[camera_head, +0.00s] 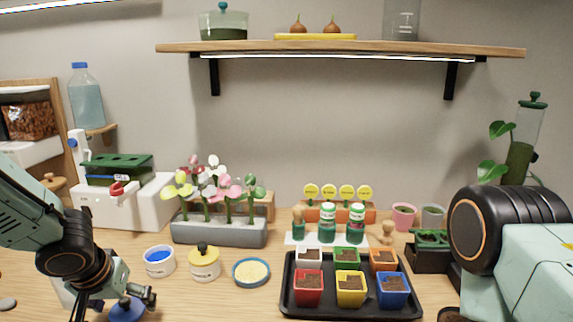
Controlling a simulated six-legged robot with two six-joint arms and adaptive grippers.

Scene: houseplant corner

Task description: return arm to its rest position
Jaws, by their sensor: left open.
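My left arm comes in from the left, and its gripper (128,304) is at the lower left, low over the wooden table. Its fingers are spread, with a blue round-topped object (127,309) right by them. I cannot tell whether they touch it. My right arm shows as a large dark joint and pale green link at the right edge. Its gripper is out of the picture.
A black tray (345,311) with several coloured soil pots stands front centre right. A blue-filled jar (159,261), a yellow-lidded jar (204,262) and a shallow dish (251,272) stand left of it. A grey planter (219,234) with flowers is behind.

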